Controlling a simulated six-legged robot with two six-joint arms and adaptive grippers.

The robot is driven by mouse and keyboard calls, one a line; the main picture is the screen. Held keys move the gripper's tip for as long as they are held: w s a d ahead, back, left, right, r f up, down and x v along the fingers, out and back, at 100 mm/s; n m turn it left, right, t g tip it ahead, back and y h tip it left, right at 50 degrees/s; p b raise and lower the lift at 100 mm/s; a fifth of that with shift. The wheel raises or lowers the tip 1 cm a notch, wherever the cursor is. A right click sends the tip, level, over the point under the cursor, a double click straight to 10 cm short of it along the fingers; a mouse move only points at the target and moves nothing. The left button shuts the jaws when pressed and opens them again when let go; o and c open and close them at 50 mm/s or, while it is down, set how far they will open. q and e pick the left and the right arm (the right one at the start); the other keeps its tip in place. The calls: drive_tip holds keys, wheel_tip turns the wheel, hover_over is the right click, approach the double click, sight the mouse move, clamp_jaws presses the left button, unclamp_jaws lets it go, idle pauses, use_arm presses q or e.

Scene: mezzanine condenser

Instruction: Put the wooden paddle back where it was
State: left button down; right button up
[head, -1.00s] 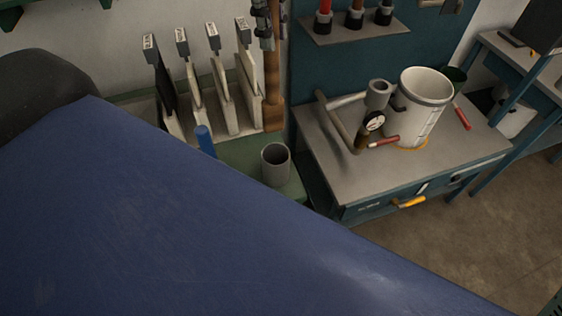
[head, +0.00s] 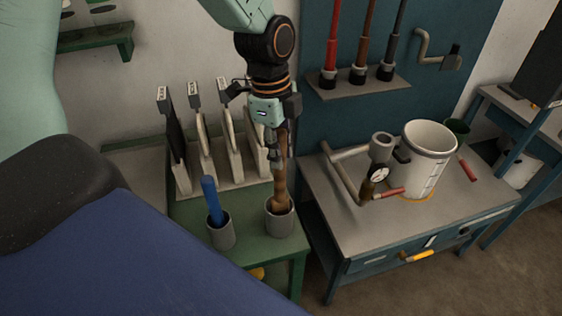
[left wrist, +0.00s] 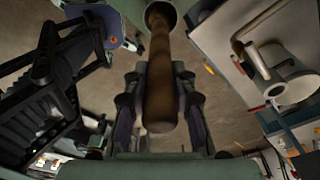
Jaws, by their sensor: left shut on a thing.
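The wooden paddle (head: 281,190) is a brown shaft, held roughly upright. Its lower end is inside the grey cup (head: 280,224) on the green bench; whether it touches the bottom is hidden. My left gripper (head: 278,152) is shut on the shaft above the cup, coming down from above. In the left wrist view the brown shaft (left wrist: 160,85) runs between the fingers, its far end at a round rim (left wrist: 161,8). My right gripper is in neither view.
A second grey cup (head: 221,232) holding a blue handle (head: 210,195) stands left of the paddle's cup. A rack of upright boards (head: 203,145) is close behind. A bench with a white pot (head: 424,160) and a pipe with a gauge (head: 378,174) is at the right.

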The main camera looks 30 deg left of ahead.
use_arm(q)
wheel_tip(320, 180, down, 4)
drive_tip(key=shift+s+a+f, duration=0.1)
drive_tip(key=c, duration=1.5)
unclamp_jaws()
drive_tip(key=o, duration=0.4)
drive_tip(key=shift+w+a+f, duration=0.1)
drive_tip(key=shift+w+f, duration=0.05)
drive_tip(key=shift+w, duration=0.25)
wheel_tip(320, 180, up, 13)
drive_tip(key=a, duration=0.1)
drive_tip(key=shift+a+f, duration=0.2)
